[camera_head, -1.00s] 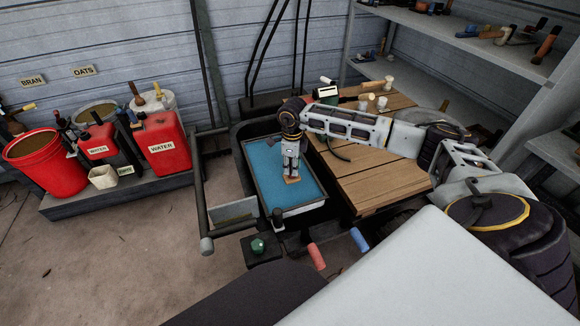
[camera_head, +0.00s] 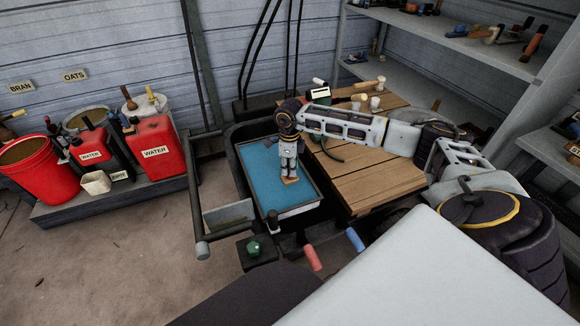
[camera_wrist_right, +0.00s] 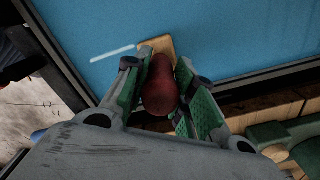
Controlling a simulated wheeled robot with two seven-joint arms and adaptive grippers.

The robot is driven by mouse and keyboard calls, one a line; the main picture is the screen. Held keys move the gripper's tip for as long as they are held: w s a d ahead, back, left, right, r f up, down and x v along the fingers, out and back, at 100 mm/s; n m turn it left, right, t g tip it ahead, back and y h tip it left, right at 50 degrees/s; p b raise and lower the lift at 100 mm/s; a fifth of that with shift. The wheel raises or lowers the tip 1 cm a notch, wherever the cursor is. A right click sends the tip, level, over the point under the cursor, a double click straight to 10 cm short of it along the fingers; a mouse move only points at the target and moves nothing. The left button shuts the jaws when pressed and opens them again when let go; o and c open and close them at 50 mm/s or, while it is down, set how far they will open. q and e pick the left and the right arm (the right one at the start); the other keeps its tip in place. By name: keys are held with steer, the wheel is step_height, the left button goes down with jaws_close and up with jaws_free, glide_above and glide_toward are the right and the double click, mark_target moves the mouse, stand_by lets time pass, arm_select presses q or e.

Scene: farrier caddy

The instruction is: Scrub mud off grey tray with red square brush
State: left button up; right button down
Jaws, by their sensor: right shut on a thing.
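My right gripper (camera_head: 289,176) points down over a shallow tray with a bright blue floor and a grey rim (camera_head: 295,211). In the right wrist view, the gripper (camera_wrist_right: 165,92) is shut on a dark red, rounded handle. The handle belongs to a brush with a pale wooden block (camera_wrist_right: 157,45), which also shows below the fingers in the head view (camera_head: 290,181). The brush is over the blue floor near the tray's right side; whether it touches is unclear. Its bristles are hidden. A pale streak (camera_wrist_right: 112,52) lies on the blue floor. I cannot make out mud. My left gripper is not in view.
A slatted wooden top (camera_head: 365,178) adjoins the tray on the right. A dark rail (camera_head: 197,190) and a small grey panel (camera_head: 228,214) stand to its left. Red water cans (camera_head: 155,148) and a red bucket (camera_head: 40,170) stand further left. Shelves (camera_head: 440,45) rise behind right.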

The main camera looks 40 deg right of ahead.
steer(key=shift+s+f, duration=0.1)
steer(key=shift+f, duration=0.05)
steer(key=shift+s+d, duration=0.15)
steer(key=shift+d, duration=0.8)
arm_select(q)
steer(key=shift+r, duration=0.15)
arm_select(e)
steer(key=shift+r, duration=0.4)
arm_select(q)
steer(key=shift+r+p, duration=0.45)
steer(key=shift+p, duration=0.15)
arm_select(e)
steer(key=shift+r, duration=0.6)
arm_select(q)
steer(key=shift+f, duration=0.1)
arm_select(e)
steer(key=shift+r+p, duration=0.75)
steer(key=shift+r, duration=0.4)
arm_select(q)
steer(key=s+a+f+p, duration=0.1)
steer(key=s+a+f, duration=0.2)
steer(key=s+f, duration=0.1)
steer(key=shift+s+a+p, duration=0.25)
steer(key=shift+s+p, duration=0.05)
arm_select(e)
steer(key=shift+r, duration=1.35)
